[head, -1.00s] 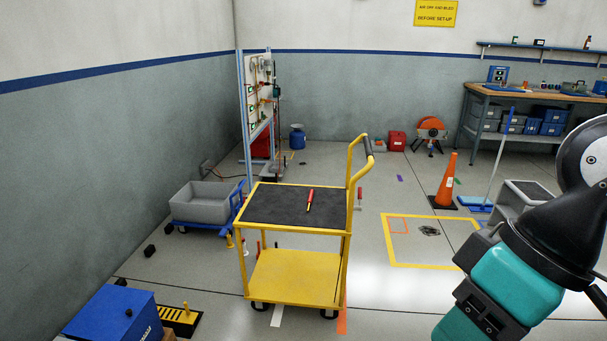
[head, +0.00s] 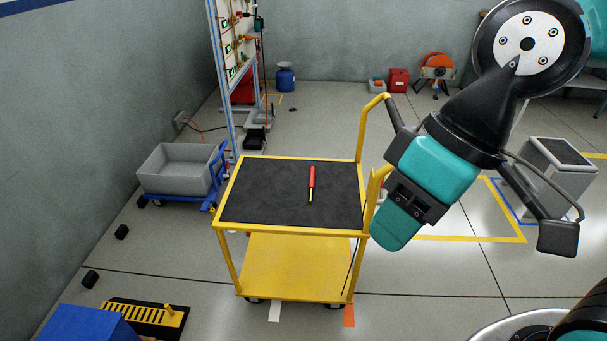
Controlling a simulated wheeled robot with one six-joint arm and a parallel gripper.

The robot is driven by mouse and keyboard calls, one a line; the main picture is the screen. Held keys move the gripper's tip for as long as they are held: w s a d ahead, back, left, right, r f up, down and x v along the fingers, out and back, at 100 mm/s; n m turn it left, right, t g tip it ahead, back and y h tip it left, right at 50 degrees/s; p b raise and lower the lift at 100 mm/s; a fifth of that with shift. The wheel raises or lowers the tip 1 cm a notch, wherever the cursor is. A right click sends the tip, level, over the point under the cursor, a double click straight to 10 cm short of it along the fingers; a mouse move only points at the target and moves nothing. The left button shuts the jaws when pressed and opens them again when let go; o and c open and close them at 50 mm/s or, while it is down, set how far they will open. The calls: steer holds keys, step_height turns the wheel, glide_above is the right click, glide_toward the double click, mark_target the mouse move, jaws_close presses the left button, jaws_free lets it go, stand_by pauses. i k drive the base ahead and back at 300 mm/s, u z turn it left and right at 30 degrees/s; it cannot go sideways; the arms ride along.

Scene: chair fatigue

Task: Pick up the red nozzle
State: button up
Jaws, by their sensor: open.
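A slim red piece with a yellow tip (head: 312,182) lies on the dark top of the yellow cart (head: 290,228) in the head view. It is the only loose item on that top and seems to be the red nozzle. Its yellow tip points toward me. My gripper (head: 478,235), on the teal and black arm, is in the air to the right of the cart and hides part of the cart's handle. It is open, apart from the red piece, and nothing shows held in it.
A grey tub (head: 178,170) on a blue trolley stands left of the cart. A tall panel stand (head: 222,75) is behind it. A grey box (head: 550,170) stands at the right. A black and yellow ramp (head: 140,318) lies at the front left.

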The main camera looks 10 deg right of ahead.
mark_target(312, 172)
steer(key=u, duration=0.05)
steer(key=k, duration=0.5)
steer(key=z, duration=0.6)
steer(key=i, duration=1.25)
steer(key=u, duration=0.85)
steer(key=i, duration=0.55)
steer(key=z, duration=0.05)
